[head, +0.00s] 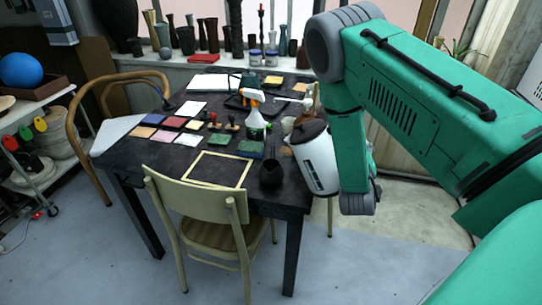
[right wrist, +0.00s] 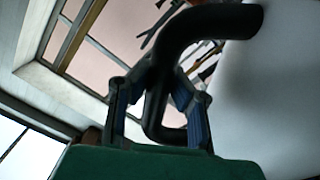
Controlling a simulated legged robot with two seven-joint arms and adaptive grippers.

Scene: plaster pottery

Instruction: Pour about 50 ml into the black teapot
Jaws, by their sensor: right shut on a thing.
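The black teapot (head: 270,173) stands on the dark table near its front right edge. A white kettle (head: 320,162) with a dark lid is just right of it and higher in the picture, its lid end leaning left toward the teapot. I cannot make out its spout or any liquid. In the right wrist view, my right gripper (right wrist: 158,98) is shut on the kettle's black handle (right wrist: 205,22), with the pale kettle body (right wrist: 275,95) at the right. In the head view my right arm hides that gripper. My left gripper is not in view.
A spray bottle (head: 254,118), coloured tiles (head: 173,122) and a framed slate (head: 217,169) lie around the table (head: 128,160). A wooden chair (head: 200,200) stands at the front edge. Vases (head: 186,40) line the windowsill. Floor is free at the front.

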